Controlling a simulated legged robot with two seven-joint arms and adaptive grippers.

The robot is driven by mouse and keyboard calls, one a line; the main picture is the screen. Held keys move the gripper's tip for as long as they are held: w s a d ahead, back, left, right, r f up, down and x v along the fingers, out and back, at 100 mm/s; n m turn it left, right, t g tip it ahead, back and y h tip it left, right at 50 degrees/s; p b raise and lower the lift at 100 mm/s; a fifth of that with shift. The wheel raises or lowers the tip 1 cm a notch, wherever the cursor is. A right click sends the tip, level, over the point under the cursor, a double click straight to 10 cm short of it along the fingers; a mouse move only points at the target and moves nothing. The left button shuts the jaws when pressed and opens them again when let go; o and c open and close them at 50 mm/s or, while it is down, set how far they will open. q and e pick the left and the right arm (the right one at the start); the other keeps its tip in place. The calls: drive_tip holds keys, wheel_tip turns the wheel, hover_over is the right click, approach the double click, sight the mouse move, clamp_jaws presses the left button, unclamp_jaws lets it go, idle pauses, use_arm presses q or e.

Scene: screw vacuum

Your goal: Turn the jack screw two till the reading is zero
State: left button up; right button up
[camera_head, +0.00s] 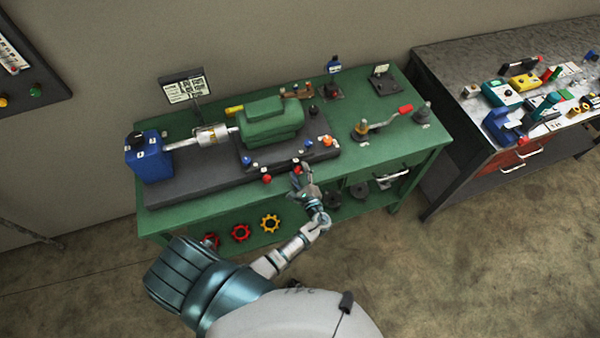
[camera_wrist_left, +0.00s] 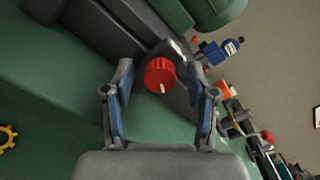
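My left gripper (camera_head: 304,184) reaches the front edge of the dark base (camera_head: 195,185) on the green bench. In the left wrist view its two fingers (camera_wrist_left: 160,92) are spread apart, with a red knob (camera_wrist_left: 160,74) with a white mark between and slightly beyond them. Neither finger appears to touch the knob. In the head view, a red knob (camera_head: 267,179) shows left of the gripper, and blue and orange knobs (camera_head: 327,141) sit on the base. I cannot read which is jack screw two. A white display panel (camera_head: 184,90) stands behind; its reading is too small to read. My right gripper is out of view.
A green motor (camera_head: 271,122) is coupled to a blue block (camera_head: 148,157) by a shaft. A second cluttered table (camera_head: 450,75) stands to the right.

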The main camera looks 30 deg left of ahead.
use_arm(q)
drive_tip(key=shift+s, duration=0.15)
drive_tip(key=v, duration=1.2)
drive_tip(key=s+a+f+n+g+h, duration=0.1)
drive_tip(key=s+f+g+h, duration=0.45)
drive_tip(key=f, duration=0.95)
drive_tip(key=s+f+n+g+h, duration=0.1)
drive_tip(key=s+f+h, duration=0.2)
drive_tip(key=s+f, duration=0.8)
drive_tip(key=s+a+f+n+g+h, duration=0.1)
drive_tip(key=s+f+n+g+h, duration=0.1)
drive_tip(key=s+f+n, duration=0.4)
drive_tip(key=s+a+f+n+g+h, duration=0.1)
drive_tip(key=s+f+n+g+h, duration=0.1)
drive_tip(key=s+f+n, duration=0.4)
drive_tip(key=s+f+h, duration=0.1)
drive_tip(key=s+f, duration=0.3)
drive_tip(key=s, duration=0.6)
drive_tip(key=shift+a+n, duration=0.3)
drive_tip(key=shift+n, duration=0.1)
